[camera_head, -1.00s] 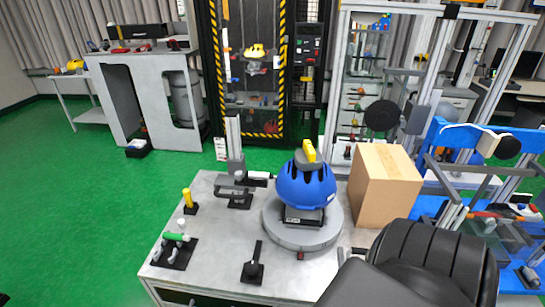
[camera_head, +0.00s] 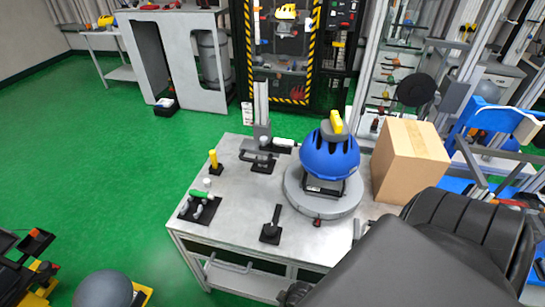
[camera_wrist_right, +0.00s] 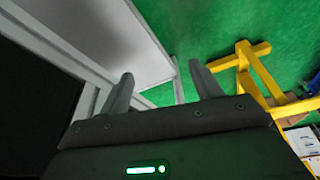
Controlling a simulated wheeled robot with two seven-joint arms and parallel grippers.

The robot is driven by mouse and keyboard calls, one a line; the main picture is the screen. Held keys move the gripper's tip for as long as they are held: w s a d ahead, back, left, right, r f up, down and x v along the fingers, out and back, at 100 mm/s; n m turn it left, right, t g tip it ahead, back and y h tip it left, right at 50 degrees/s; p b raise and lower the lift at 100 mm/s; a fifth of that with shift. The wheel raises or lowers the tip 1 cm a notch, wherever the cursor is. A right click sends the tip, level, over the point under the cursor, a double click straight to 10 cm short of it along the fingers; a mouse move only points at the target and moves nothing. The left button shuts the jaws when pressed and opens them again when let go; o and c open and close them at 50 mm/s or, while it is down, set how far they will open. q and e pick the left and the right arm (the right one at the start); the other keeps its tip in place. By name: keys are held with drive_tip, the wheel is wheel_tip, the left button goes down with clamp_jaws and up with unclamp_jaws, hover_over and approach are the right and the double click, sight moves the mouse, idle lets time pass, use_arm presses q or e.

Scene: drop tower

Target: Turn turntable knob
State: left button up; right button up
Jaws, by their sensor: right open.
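The round grey turntable (camera_head: 348,207) sits on the metal table. A small dark red knob (camera_head: 317,222) is on its front rim. A blue helmet (camera_head: 330,160) on a dark stand rests on the turntable, with a yellow-topped block (camera_head: 336,123) on it. My right arm fills the lower right of the head view; its gripper cannot be made out clearly there. In the right wrist view my right gripper (camera_wrist_right: 163,85) is open and empty, with a pale panel and green floor beyond the fingers. The knob does not show in that view. My left gripper is not in view.
A cardboard box (camera_head: 408,165) stands right of the turntable. A black lever stand (camera_head: 271,228), a green-handled tool on a black plate (camera_head: 201,206) and a yellow peg (camera_head: 213,159) are on the table's left part. A yellow frame (camera_wrist_right: 248,70) stands on the floor.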

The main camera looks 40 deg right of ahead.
drive_tip(key=w+a+r+n+t+p, duration=0.1)
drive_tip(key=w+r, duration=0.3)
drive_tip(key=r, duration=0.5)
drive_tip(key=w+a+r+n+t+p, duration=0.1)
drive_tip(key=w+r, duration=0.3)
drive_tip(key=r, duration=0.6)
drive_tip(key=w+r+n+t+y, duration=0.1)
drive_tip(key=w+r+n+y, duration=0.3)
drive_tip(key=w+n, duration=0.45)
drive_tip(key=n+g, duration=0.2)
drive_tip(key=g, duration=0.3)
approach(272, 226)
drive_tip(key=shift+p+x, duration=0.85)
drive_tip(key=shift+x, duration=3.75)
drive_tip(key=shift+a, duration=0.1)
drive_tip(key=shift+c, duration=0.2)
drive_tip(key=c, duration=0.9)
drive_tip(key=shift+g, duration=0.3)
